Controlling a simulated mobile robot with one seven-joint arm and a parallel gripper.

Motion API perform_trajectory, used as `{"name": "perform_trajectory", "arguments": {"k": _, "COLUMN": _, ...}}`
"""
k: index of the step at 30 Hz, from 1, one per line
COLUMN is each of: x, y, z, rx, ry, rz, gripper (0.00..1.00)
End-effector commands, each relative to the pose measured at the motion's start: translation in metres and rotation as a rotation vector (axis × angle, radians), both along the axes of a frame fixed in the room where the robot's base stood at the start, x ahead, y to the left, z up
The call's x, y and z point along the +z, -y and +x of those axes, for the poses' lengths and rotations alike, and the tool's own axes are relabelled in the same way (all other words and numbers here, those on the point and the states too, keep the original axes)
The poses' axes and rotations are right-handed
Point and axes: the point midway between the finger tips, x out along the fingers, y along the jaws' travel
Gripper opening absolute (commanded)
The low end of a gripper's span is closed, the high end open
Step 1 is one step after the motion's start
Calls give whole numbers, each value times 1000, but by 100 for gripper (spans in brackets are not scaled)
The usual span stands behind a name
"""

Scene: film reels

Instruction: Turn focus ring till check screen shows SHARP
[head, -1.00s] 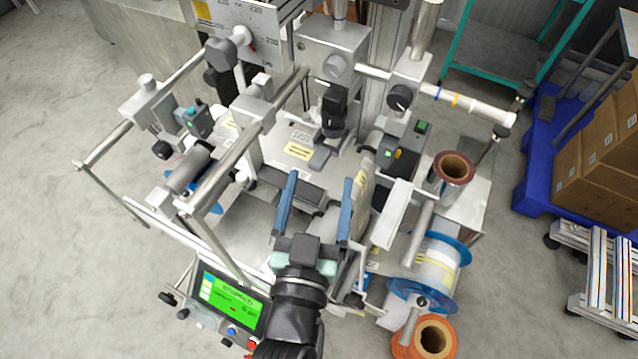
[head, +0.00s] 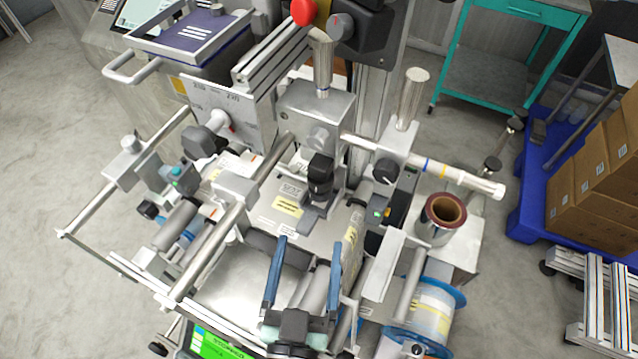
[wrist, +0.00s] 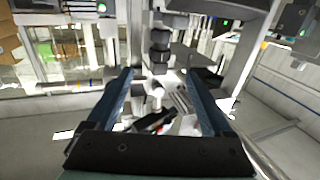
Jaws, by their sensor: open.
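The black camera with its ringed lens (head: 320,178) is mounted upright on the machine, above the plate with the yellow label. I take its ringed barrel to be the focus ring. In the wrist view a black stepped barrel (wrist: 160,48), likely the same camera, stands beyond the fingertips. My gripper (head: 309,243) is open and empty, its two blue fingers apart, in front of the camera and not touching it. It also shows in the wrist view (wrist: 158,76). A green-lit screen (head: 215,346), likely the check screen, is cut off at the bottom edge; its text is unreadable.
A metal rail (head: 215,250) runs along the machine's left side. A blue-flanged reel (head: 432,310) and a dark red-brown roll (head: 442,215) are at the right. A red knob (head: 303,12) sits at the top. Cartons (head: 590,180) stand on a blue pallet at the far right.

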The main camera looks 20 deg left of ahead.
Motion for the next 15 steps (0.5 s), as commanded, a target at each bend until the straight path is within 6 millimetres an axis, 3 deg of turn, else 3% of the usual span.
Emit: {"name": "perform_trajectory", "arguments": {"k": 15, "x": 4, "y": -23, "z": 82, "rx": -1, "ry": 3, "rz": 2, "gripper": 85}}
